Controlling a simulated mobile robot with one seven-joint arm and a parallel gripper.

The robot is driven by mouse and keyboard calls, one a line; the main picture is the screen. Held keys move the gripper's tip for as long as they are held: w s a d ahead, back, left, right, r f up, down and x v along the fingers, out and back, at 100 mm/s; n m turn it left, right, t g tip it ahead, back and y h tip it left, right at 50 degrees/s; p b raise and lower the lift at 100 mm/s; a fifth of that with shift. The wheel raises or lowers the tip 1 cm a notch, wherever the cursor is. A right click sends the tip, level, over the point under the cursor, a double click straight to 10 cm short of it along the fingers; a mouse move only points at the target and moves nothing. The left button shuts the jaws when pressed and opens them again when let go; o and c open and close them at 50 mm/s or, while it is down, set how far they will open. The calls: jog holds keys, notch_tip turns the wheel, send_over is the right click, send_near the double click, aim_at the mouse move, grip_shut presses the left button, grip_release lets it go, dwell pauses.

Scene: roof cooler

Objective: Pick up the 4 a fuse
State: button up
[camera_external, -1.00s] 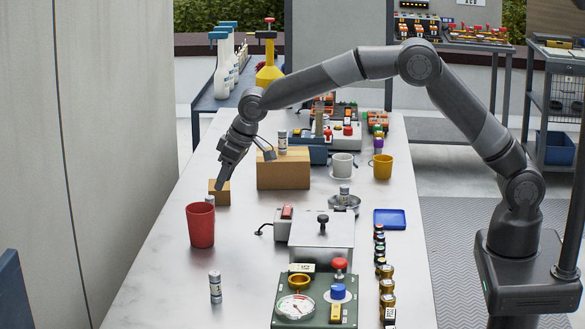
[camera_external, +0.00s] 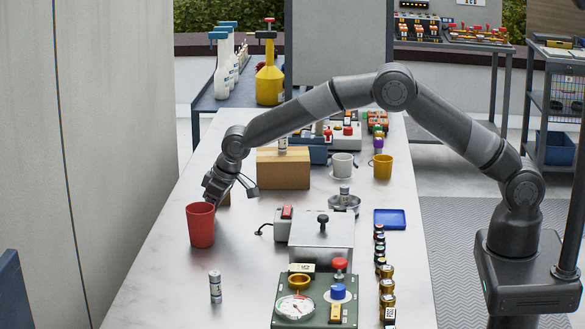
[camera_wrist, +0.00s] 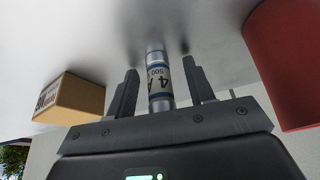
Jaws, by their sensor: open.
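The 4 A fuse (camera_wrist: 158,80) is a white and silver cylinder with a blue band and "4 A 500" print, in the wrist view. It sits between the two fingers of my gripper (camera_wrist: 158,92), with a gap visible on each side. My gripper is open. In the external view my gripper (camera_external: 212,193) is low over the table, just behind the red cup (camera_external: 201,226). The fuse is hidden there by the gripper and the cup.
The red cup also stands close on the right in the wrist view (camera_wrist: 290,65). A small cardboard box (camera_wrist: 70,97) is close on the left. Similar cylinders stand at the table front (camera_external: 215,287) and on a larger cardboard block (camera_external: 283,170). The table's left front is mostly clear.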

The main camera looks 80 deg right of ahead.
jog(key=shift+c, duration=0.3)
grip_shut()
jog(key=shift+r, duration=0.1)
